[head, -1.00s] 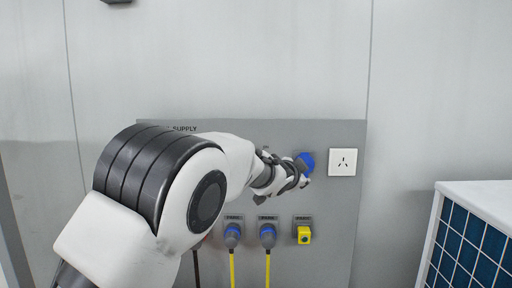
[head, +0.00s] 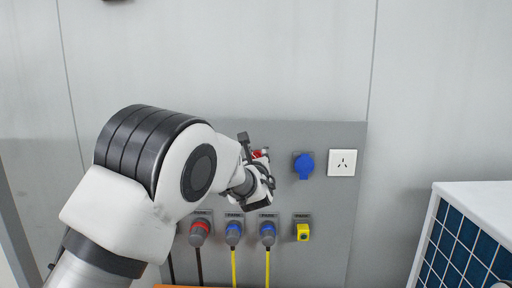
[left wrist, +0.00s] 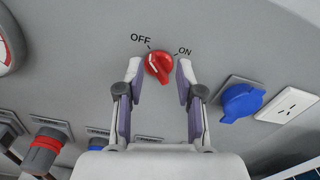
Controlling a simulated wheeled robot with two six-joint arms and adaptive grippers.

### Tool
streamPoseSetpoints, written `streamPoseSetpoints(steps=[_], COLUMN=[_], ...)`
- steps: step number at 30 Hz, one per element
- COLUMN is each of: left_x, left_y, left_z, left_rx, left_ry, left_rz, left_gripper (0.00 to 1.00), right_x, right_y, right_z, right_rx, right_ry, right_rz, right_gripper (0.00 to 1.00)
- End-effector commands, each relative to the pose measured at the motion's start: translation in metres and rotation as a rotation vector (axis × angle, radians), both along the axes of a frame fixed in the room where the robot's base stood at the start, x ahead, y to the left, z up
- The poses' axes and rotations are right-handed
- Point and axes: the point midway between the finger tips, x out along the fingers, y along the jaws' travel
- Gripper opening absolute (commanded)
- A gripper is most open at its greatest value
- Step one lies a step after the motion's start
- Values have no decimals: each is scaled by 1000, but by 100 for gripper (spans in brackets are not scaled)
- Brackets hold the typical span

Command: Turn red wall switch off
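The red rotary switch (left wrist: 159,66) is on the grey wall panel, with OFF printed at its upper left and ON at its upper right in the left wrist view. A white mark shows on the upper left part of the knob, on the OFF side. In the head view a little of the red switch (head: 260,154) shows behind my left gripper (head: 257,168). In the left wrist view my left gripper (left wrist: 160,72) is open, one finger on each side of the knob. I cannot tell whether the fingers touch it. My right gripper is not in view.
A blue socket (head: 304,166) and a white outlet (head: 342,162) are right of the switch. Below are a red plug (head: 199,229), blue plugs with yellow cables and a yellow socket (head: 303,232). A white unit with a blue grille (head: 470,240) stands at right.

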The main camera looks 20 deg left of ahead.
Motion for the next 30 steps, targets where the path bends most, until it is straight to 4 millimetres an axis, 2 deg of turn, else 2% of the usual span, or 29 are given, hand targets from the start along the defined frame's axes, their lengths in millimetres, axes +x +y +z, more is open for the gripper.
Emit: streamPoseSetpoints(steps=[1,3,7,13,16,25,30], left_x=[9,19,27,28,27,27,27], left_y=[3,6,8,8,8,8,8], left_z=[5,4,1,0,0,-2,-7], left_rx=[-4,-3,-1,-1,-1,-4,-30], left_ry=[2,2,1,1,1,2,-5], left_rz=[1,0,1,1,1,0,0], left_gripper=[36,36,36,36,1,0,0], right_x=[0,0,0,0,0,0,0], right_y=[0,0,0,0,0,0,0], right_z=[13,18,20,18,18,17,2], right_rx=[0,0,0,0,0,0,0], right_ry=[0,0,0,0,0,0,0], right_rz=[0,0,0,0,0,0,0], right_gripper=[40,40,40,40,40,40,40])
